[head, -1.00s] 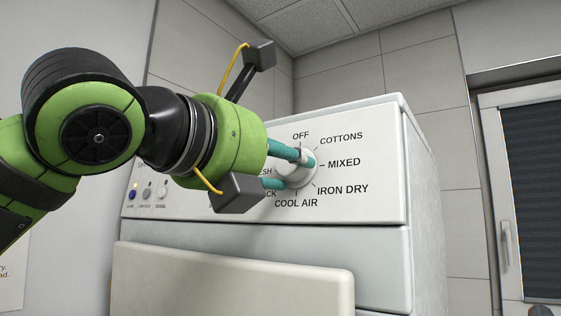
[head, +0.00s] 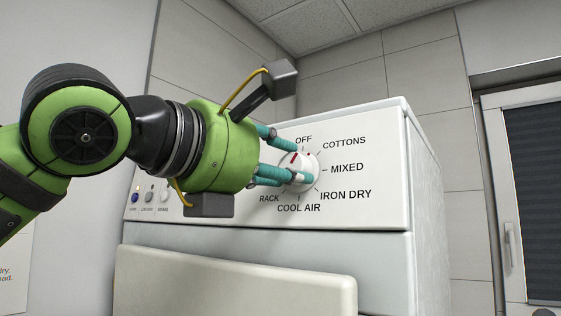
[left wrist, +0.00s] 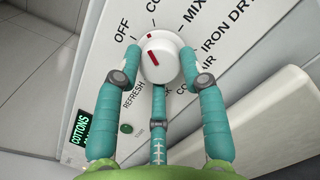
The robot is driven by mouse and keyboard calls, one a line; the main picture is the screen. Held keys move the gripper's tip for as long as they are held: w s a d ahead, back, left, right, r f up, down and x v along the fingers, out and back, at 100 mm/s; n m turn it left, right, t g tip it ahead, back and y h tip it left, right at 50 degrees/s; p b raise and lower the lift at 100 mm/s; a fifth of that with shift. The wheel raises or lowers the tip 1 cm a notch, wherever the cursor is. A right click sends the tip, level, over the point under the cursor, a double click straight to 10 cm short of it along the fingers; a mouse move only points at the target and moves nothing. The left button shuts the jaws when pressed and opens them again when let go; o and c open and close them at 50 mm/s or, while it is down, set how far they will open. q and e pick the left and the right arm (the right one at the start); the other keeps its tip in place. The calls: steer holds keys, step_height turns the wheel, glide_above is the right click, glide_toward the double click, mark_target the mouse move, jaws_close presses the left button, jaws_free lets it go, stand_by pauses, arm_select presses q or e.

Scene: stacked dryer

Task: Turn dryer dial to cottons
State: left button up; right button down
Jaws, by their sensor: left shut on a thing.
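The round white dial (head: 304,180) is on the dryer's front panel, ringed by labels OFF, COTTONS, MIXED, IRON DRY, COOL AIR and RACK. A red line on its face points about toward OFF; a small red mark lies at its edge toward COTTONS. The dial also shows in the left wrist view (left wrist: 158,68), where REFRESH is readable. My left gripper (head: 287,160) has teal fingers and is shut on the dial. In the left wrist view, fingertips sit on its left and right sides, with a third finger below. My right gripper is not in view.
The white dryer (head: 385,195) has a pale protruding panel (head: 235,285) below the controls. Small buttons (head: 149,196) are at its left. A green display (left wrist: 82,128) reads COTTONS on its top line. A window with a dark blind (head: 535,200) is at the right.

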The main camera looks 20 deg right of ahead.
arm_select(q)
steer(key=m, duration=0.1)
steer(key=m+p, duration=0.1)
steer(key=shift+w+f+m+g, duration=0.1)
steer(key=shift+f+m+g, duration=0.1)
steer(key=shift+m+g, duration=0.15)
steer(key=shift+d+f+m, duration=0.1)
steer(key=shift+m, duration=0.15)
steer(key=o, duration=1.1)
steer(key=shift+w, duration=0.1)
steer(key=shift+r, duration=0.2)
